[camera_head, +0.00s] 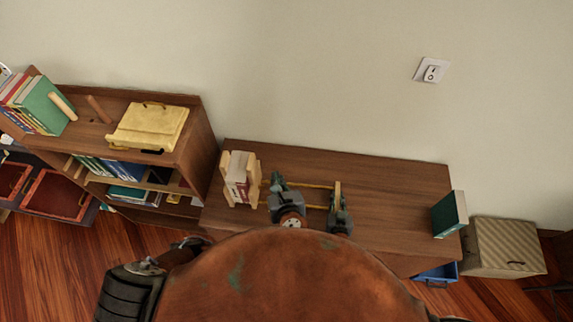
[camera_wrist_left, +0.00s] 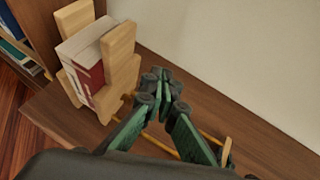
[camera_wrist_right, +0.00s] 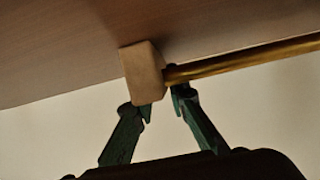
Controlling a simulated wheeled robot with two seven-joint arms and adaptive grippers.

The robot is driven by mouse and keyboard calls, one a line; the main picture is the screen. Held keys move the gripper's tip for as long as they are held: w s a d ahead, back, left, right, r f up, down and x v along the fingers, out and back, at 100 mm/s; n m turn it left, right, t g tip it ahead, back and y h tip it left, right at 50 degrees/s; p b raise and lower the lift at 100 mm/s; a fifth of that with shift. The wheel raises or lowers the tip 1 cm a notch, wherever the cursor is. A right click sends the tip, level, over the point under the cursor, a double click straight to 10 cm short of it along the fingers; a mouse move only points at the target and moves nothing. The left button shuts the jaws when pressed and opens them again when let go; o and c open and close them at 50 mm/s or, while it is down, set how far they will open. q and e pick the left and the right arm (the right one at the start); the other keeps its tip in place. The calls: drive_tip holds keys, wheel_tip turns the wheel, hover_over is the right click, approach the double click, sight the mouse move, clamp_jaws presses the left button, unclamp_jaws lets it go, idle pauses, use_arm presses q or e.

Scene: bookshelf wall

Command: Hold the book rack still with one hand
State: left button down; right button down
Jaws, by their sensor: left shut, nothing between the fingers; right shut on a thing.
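The book rack has pale wooden ends and brass-coloured rods. Its book-filled left end (camera_head: 227,182) stands on the brown desk, holding a few white and red books (camera_head: 238,178); these books also show in the left wrist view (camera_wrist_left: 90,58). My right gripper (camera_head: 340,203) is shut on the rack's right end piece, a wooden block (camera_wrist_right: 143,68) with a rod (camera_wrist_right: 240,62) running from it. My left gripper (camera_head: 277,180) is shut and empty over the rods, just right of the books; its fingertips (camera_wrist_left: 160,82) meet in the left wrist view. It partly hides the rods.
A green book (camera_head: 449,214) stands at the right end of the desk (camera_head: 400,185). A shelf (camera_head: 205,130) with books and a yellow stand (camera_head: 148,127) is at left. A striped box (camera_head: 505,247) and blue bin (camera_head: 437,273) are at right. The desk's back right is clear.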

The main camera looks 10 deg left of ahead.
drive_tip(key=shift+d, duration=0.1)
drive_tip(key=c, duration=1.8)
unclamp_jaws()
